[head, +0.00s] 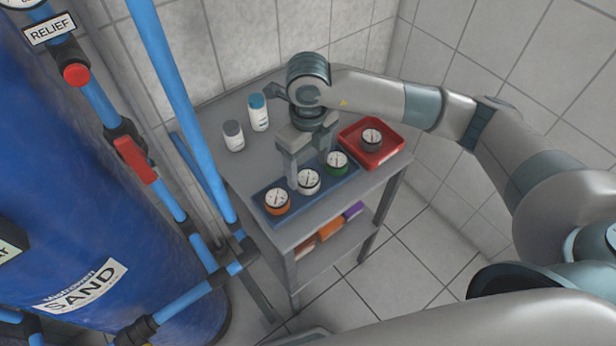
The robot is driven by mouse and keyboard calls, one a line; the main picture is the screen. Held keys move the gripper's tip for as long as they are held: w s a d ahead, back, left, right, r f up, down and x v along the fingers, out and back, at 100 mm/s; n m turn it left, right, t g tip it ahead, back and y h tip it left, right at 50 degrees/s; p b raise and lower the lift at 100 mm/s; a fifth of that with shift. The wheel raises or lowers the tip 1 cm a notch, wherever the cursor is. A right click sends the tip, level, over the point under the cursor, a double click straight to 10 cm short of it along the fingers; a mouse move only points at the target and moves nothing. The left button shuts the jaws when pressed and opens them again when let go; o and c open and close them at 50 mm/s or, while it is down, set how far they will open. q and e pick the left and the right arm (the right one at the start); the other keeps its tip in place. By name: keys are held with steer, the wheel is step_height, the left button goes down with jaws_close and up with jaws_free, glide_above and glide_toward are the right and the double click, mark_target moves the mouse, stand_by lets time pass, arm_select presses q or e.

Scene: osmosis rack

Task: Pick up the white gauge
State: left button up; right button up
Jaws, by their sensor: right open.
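The white gauge (308,182) sits on a blue mat (353,176) on the grey cart, between an orange-rimmed gauge (276,201) and a green-rimmed gauge (336,163). My right gripper (308,166) points down over the row, its fingers spread apart. One finger comes down close to the white gauge on its left, and the other is behind it to the right. The gripper holds nothing. I cannot tell whether the fingertips touch a gauge. My left gripper is not in view.
A red tray (385,155) on the cart's right holds a dark-rimmed gauge (371,138). Two bottles, grey-capped (233,136) and blue-capped (258,112), stand at the back left. A blue tank (70,190) and blue pipes (170,95) stand on the left. Coloured items lie on the lower shelf (325,250).

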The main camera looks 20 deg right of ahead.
mark_target(309, 178)
steer(key=shift+f+p, duration=0.35)
steer(key=shift+f, duration=1.1)
steer(key=c, duration=1.1)
